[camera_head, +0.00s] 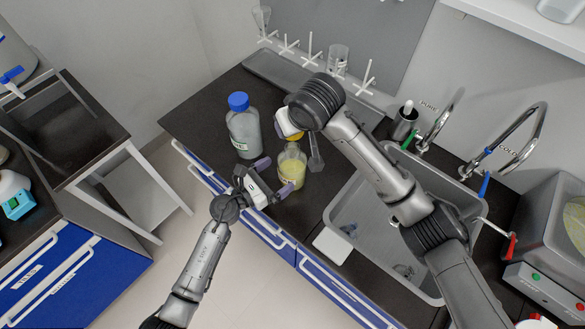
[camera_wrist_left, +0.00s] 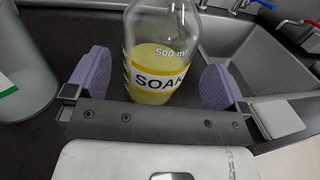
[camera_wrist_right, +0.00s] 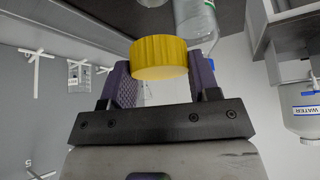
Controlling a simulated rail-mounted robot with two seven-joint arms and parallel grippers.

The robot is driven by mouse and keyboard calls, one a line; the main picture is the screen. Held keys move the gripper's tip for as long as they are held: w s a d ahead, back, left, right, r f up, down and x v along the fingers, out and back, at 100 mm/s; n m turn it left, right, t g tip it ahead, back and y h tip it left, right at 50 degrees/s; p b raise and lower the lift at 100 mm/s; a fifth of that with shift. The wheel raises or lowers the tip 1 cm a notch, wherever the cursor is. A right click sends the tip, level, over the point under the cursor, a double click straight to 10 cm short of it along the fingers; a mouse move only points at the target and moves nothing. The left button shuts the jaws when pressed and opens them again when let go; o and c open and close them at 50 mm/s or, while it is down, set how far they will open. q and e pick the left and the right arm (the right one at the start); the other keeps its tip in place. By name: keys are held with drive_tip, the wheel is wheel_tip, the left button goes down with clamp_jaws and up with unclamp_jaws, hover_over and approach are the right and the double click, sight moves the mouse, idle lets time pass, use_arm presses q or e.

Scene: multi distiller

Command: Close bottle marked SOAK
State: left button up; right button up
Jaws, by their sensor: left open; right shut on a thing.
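The SOAK bottle (camera_head: 291,172) is clear glass with yellow liquid and stands upright near the counter's front edge. In the left wrist view its yellow-banded label (camera_wrist_left: 160,80) reads SOAK; its mouth is out of frame. My left gripper (camera_head: 273,178) is open, with its purple fingers on either side of the bottle's body; I cannot tell if they touch it. My right gripper (camera_wrist_right: 160,80) is shut on a ribbed yellow cap (camera_wrist_right: 160,58). In the head view the cap (camera_head: 296,136) shows just above and behind the bottle's top, partly hidden by the right gripper.
A larger blue-capped bottle (camera_head: 243,132) stands close by on the left. A sink (camera_head: 375,225) is on the right, under my right arm. A drying rack (camera_head: 310,60) and a beaker (camera_head: 338,57) are behind.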

sight(291, 166)
use_arm(q)
drive_tip(key=shift+x, duration=2.8)
drive_tip(key=c, duration=1)
use_arm(e)
drive_tip(key=shift+f, duration=2.5)
drive_tip(key=shift+f, duration=0.1)
drive_tip(key=shift+f, duration=0.75)
drive_tip(key=shift+f, duration=0.55)
